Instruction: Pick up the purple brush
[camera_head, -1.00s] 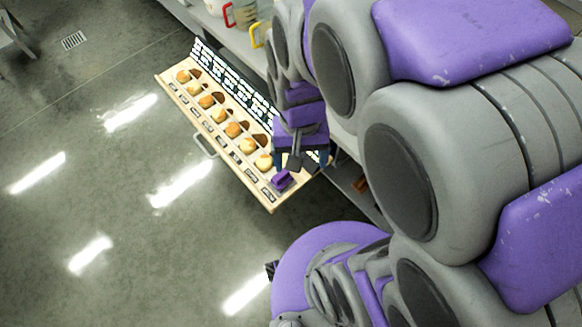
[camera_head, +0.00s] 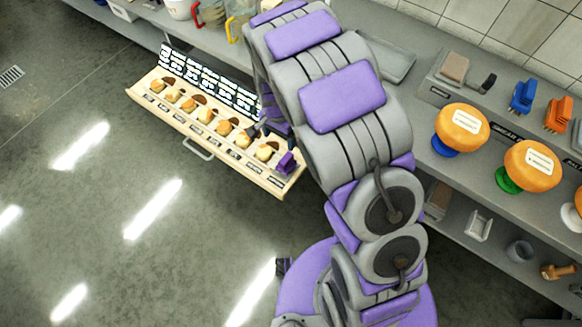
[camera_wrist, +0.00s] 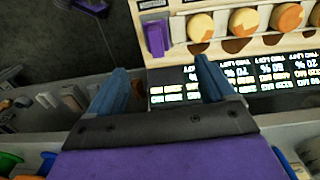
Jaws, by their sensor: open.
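The purple brush (camera_head: 286,163) stands at the right end of the open wooden drawer (camera_head: 285,183). In the wrist view the purple brush (camera_wrist: 156,38) is beyond the fingertips, above the gap between them and toward the left finger. My gripper (camera_wrist: 160,75) is open, with two blue fingers apart and nothing between them. In the head view my gripper (camera_head: 266,125) is over the drawer's right part, up and left of the brush, and partly hidden by my arm.
Open floor lies left of the drawer.

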